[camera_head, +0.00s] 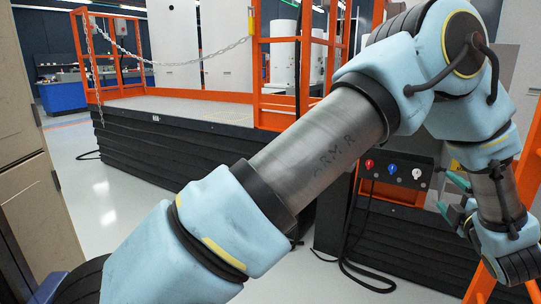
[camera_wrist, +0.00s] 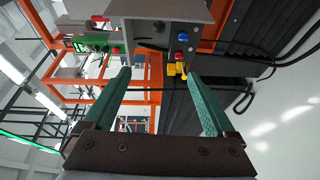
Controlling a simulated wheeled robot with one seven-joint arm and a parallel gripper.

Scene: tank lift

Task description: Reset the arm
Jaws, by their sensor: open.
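My arm crosses the head view from the lower left to the upper right, then bends down at the right edge. My gripper (camera_head: 449,195) hangs at the right of that view, with its teal fingers pointing left. In the wrist view my gripper (camera_wrist: 158,75) has its two teal fingers spread wide, with nothing held between them. A control box (camera_head: 393,172) with red, blue and white knobs is left of the gripper. In the wrist view the control box (camera_wrist: 160,35) lies beyond the fingertips, apparently apart from them. The exact distance cannot be told.
A lift platform (camera_head: 150,108) with black bellows and orange rails (camera_head: 262,60) stands behind my arm. A chain (camera_head: 170,62) hangs across its opening. Black cables (camera_head: 365,280) lie on the floor. An orange frame (camera_head: 484,285) is at the lower right. Pale floor (camera_head: 110,190) is clear at left.

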